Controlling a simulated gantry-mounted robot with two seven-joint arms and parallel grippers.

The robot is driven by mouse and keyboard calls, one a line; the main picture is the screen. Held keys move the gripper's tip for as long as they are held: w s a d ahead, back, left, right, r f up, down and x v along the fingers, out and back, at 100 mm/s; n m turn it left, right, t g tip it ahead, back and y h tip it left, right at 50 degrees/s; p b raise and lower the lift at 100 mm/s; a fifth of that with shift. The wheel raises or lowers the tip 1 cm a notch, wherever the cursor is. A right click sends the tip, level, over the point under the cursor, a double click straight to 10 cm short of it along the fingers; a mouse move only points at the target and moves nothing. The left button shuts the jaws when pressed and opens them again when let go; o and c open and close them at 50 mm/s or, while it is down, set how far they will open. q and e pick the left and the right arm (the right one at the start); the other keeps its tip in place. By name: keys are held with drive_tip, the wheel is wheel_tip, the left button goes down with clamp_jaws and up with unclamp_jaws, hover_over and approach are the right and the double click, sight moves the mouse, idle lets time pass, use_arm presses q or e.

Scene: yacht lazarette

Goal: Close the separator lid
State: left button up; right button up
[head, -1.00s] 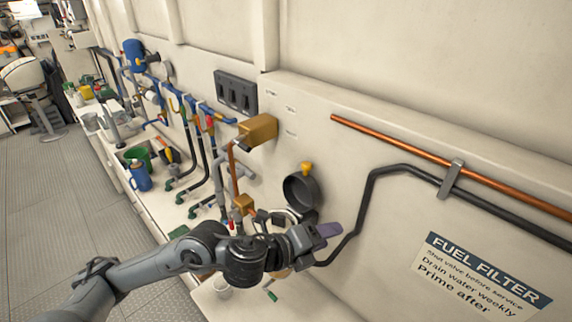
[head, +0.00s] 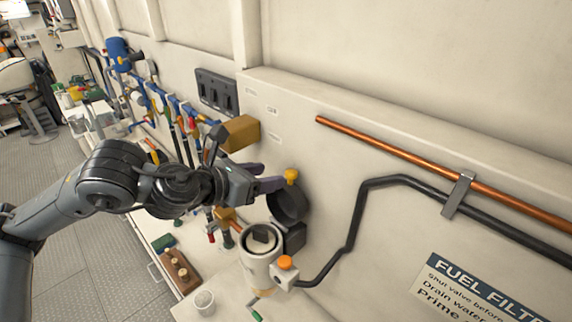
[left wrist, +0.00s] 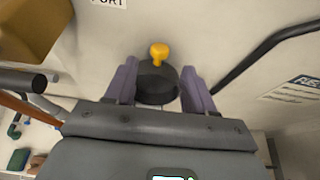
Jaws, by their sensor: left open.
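The separator lid (head: 287,203) is a dark round cap with a yellow knob (head: 291,176). It stands raised on edge near the wall, above and behind the open cream separator bowl (head: 256,268). My left gripper (head: 270,184) is open, with its purple fingers just left of the knob and overlapping the lid's upper edge in the head view. In the left wrist view the lid (left wrist: 156,87) and its yellow knob show between the two spread fingers of the gripper (left wrist: 158,90). Whether the fingers touch the lid I cannot tell. My right gripper is not in view.
An orange-capped fitting (head: 285,263) sits beside the bowl, with a black pipe (head: 352,228) running from it up the wall. A brass-coloured box (head: 241,133) juts out above the gripper. A white cup (head: 204,302) and a wooden block (head: 179,270) stand on the bench.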

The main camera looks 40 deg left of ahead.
sight(290, 172)
use_arm(q)
drive_tip(key=p+x, duration=0.2)
drive_tip(key=x, duration=0.4)
drive_tip(key=shift+w+f, duration=0.1)
drive_tip(key=shift+w, duration=0.25)
drive_tip(key=shift+w+d+f, duration=0.1)
drive_tip(key=shift+w+f, duration=0.1)
drive_tip(key=shift+w, duration=0.2)
drive_tip(key=shift+c, duration=0.3)
clamp_jaws()
